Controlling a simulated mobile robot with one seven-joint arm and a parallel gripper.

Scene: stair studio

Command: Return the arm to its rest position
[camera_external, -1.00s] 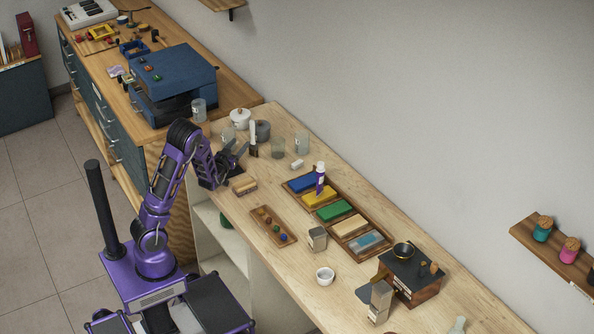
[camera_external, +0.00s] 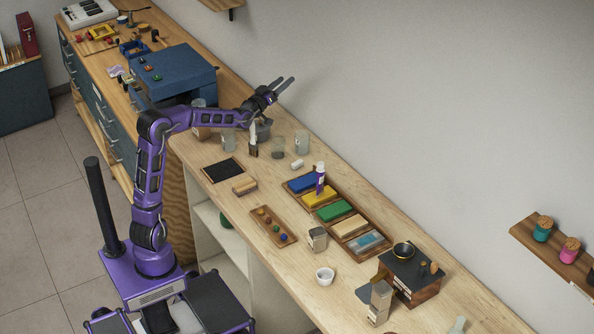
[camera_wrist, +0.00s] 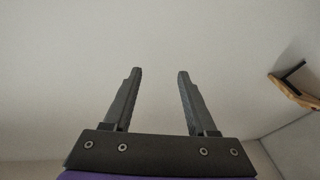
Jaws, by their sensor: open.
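My gripper (camera_external: 283,86) is raised above the back part of the wooden bench, at the end of my outstretched purple arm. Its fingers point up and to the right toward the wall. In the wrist view my gripper (camera_wrist: 155,85) has its two dark fingers apart with nothing between them. Behind them only the plain wall and ceiling show, with a wooden shelf (camera_wrist: 293,92) at the right edge.
Below the forearm stand a grey pot (camera_external: 263,130), a brush (camera_external: 253,140) and clear glass jars (camera_external: 301,142). A dark pad (camera_external: 222,170) and a wooden block (camera_external: 244,186) lie nearer. A tray of coloured blocks (camera_external: 331,211) lies right. A blue machine (camera_external: 180,75) stands behind the arm.

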